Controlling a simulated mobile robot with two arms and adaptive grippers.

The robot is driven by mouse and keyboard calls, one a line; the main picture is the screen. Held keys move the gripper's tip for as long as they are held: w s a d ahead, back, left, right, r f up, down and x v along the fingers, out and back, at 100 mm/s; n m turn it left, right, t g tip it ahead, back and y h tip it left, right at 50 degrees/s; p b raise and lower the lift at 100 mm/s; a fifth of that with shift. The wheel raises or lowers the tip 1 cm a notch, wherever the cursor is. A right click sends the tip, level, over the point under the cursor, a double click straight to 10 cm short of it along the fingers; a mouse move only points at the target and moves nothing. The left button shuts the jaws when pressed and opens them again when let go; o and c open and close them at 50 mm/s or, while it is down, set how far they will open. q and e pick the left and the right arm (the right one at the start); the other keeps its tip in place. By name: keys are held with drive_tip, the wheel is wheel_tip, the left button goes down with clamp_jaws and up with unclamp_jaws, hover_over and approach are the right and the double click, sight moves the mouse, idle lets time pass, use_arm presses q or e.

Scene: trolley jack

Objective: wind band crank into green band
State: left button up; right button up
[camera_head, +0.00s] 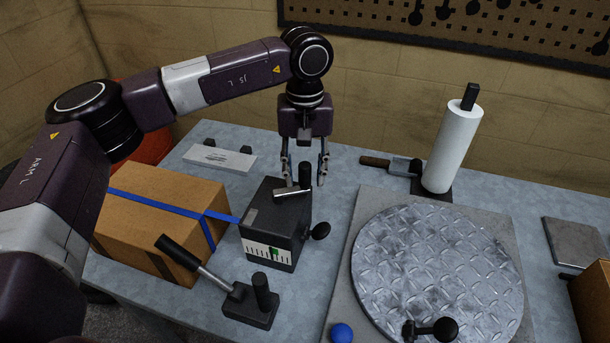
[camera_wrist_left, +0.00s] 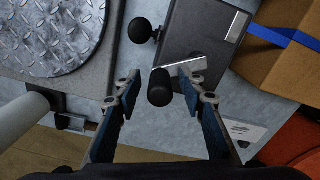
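The band tensioner (camera_head: 268,222) is a dark box at the middle of the table, with a blue strap (camera_head: 160,203) running from it to a cardboard box. Its front has a white scale with a small green mark (camera_head: 274,252); I cannot make out a pointer. On top is the band crank, a silver arm (camera_head: 288,191) with an upright black handle (camera_head: 305,177). My left gripper (camera_head: 304,173) points down over the handle. In the left wrist view the open fingers (camera_wrist_left: 158,82) stand on either side of the black handle (camera_wrist_left: 159,90), apparently not touching it. My right gripper is out of view.
The cardboard box (camera_head: 155,213) stands left of the tensioner. A jack lever (camera_head: 208,275) on a black base rises in front. A round tread-plate turntable (camera_head: 435,270) fills the right, with a blue ball (camera_head: 342,333) near it. A paper roll (camera_head: 454,147) stands behind.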

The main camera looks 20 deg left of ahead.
use_arm(q)
wheel_tip(320, 180, up, 11)
idle(0.3)
